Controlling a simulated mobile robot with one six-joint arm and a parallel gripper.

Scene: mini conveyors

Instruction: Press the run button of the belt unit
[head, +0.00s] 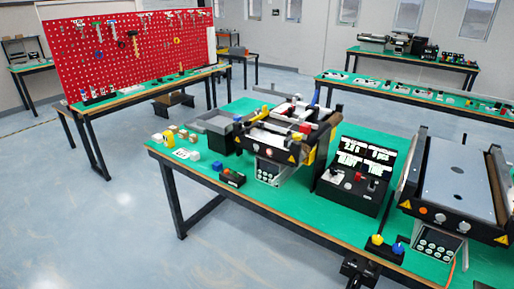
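Two belt-like units stand on the green-topped table. The middle one (283,134) has rollers, yellow side parts and a keypad panel (268,170) on its front. The right one (456,182) has a flat grey top, an orange button (424,210), a pale button (440,218) and a keypad panel (436,242). Which button is the run button cannot be read. My gripper (360,271) is at the bottom edge, in front of the table and apart from both units. It is small and dark, and its finger opening cannot be made out.
A black display console (357,170) stands between the units. A box with yellow and blue buttons (385,247) sits at the front edge; another with red and blue buttons (230,176) is further left. Grey bins (218,124) and small blocks lie at the left. The floor at left is clear.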

